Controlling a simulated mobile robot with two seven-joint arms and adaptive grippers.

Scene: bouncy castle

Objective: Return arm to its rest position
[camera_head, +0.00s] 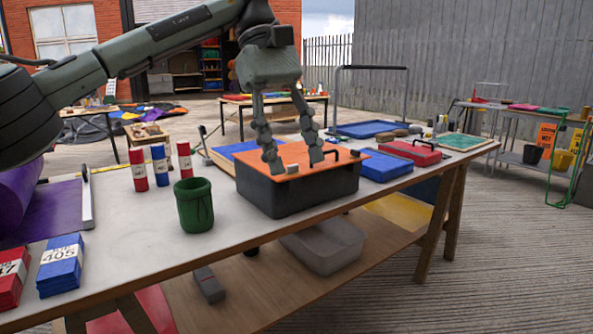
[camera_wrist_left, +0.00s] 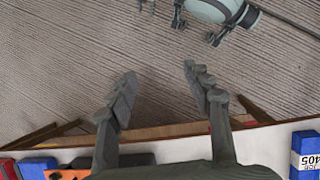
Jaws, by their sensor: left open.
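My left gripper (camera_head: 292,165) comes in from the upper left in the head view and hangs with its fingers apart and pointing down. Nothing is between the fingers. In that view they overlap the orange lid of a black toolbox (camera_head: 300,195) on the table. A bit of orange lid (camera_wrist_left: 68,174) shows at the lower left there. My right gripper is not in view.
The white-topped table (camera_head: 130,240) carries a green cup (camera_head: 194,205), red and blue cylinders (camera_head: 160,165), blue labelled bags (camera_head: 60,266), a blue box (camera_head: 385,167) and a red case (camera_head: 410,152). A clear bin (camera_head: 325,245) sits on the lower shelf. Floor at right is free.

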